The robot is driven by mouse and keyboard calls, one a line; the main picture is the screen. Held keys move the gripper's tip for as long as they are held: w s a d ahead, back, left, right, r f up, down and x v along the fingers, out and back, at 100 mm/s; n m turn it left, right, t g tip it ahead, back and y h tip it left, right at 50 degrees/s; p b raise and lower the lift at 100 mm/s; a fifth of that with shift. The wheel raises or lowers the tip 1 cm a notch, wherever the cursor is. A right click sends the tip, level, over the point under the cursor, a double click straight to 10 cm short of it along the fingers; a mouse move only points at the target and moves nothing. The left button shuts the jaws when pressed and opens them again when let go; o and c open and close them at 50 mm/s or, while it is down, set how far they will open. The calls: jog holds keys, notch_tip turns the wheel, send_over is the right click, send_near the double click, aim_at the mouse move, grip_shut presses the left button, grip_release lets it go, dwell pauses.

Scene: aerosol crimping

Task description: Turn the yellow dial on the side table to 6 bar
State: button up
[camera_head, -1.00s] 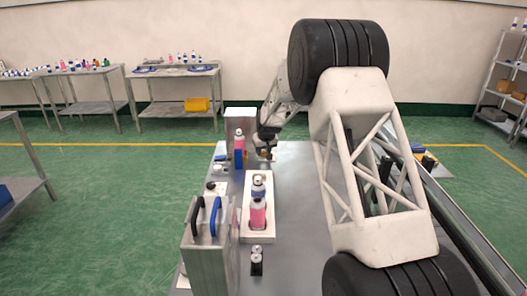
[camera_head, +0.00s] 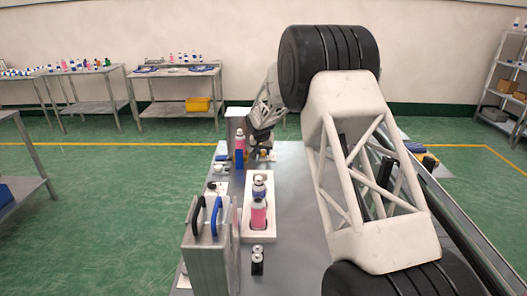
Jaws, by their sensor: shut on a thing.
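The yellow dial (camera_head: 264,153) is a tiny yellow spot on a pale base, at the far end of the grey metal table. My gripper (camera_head: 255,148) is at the dial, with its dark wrist coming down from above and behind. It is shut on the dial, though the fingertips are very small here and their exact contact is hard to make out. The dial's scale and pointer are too small to read.
A pink bottle (camera_head: 240,139) stands just left of my gripper, before a pale box (camera_head: 233,122). A metal case (camera_head: 205,252) with black and blue handles stands nearer. My arm covers much of the table's right side.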

dwell(0.3)
jog(key=o, duration=0.9)
jog(key=shift+r, duration=0.1)
jog(key=v, duration=0.7)
jog(key=shift+s+a+r, duration=0.1)
jog(key=shift+r, duration=0.2)
